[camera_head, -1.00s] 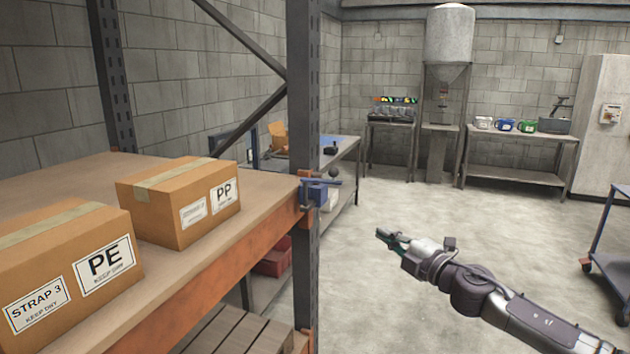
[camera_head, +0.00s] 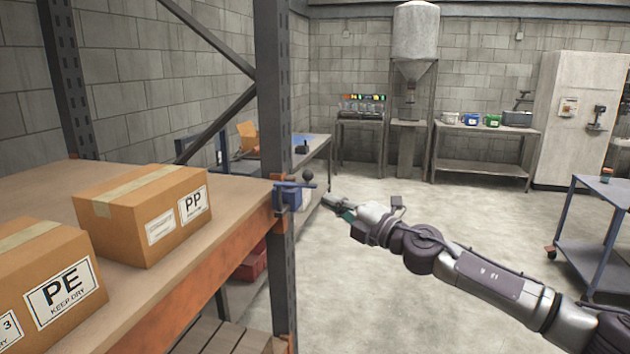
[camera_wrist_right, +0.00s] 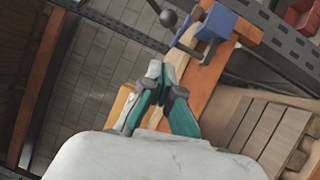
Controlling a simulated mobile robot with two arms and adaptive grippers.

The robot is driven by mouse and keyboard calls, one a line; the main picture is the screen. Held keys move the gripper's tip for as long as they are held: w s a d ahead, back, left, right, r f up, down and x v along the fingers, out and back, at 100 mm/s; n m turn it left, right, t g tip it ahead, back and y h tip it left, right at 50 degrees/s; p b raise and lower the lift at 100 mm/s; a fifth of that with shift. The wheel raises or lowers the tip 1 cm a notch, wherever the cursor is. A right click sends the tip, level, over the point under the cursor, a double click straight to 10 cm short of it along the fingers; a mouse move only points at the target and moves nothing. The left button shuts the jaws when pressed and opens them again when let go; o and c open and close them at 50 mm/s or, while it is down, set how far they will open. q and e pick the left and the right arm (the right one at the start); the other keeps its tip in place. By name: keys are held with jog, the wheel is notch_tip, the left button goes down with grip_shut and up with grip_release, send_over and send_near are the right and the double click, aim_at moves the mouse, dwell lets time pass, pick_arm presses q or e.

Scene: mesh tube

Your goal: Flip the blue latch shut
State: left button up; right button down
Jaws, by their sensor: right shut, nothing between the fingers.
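The blue latch (camera_head: 290,197) sits on the dark rack upright at the corner of the shelf. A thin bar crosses its top and a dark ball knob (camera_head: 308,175) shows just above the bar's right end. My left gripper is not in view.
The rack upright (camera_head: 272,80) and the shelf's orange front beam (camera_head: 190,285) stand close left of my right gripper. Two cardboard boxes (camera_head: 140,225) rest on the shelf. A blue cart (camera_head: 600,225) is at the right. The floor (camera_head: 430,215) between is clear.

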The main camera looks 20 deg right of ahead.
aim_at(316, 185)
jog(key=w, duration=0.2)
jog(key=w+a, duration=0.1)
jog(key=w, duration=0.1)
jog(key=w+a+r, duration=0.1)
jog(key=w, duration=0.2)
jog(key=shift+w+r, duration=0.1)
jog(key=shift+w+d+r, duration=0.1)
jog(key=shift+w+d, duration=0.15)
jog(key=shift+w, duration=0.3)
jog(key=shift+d, duration=0.15)
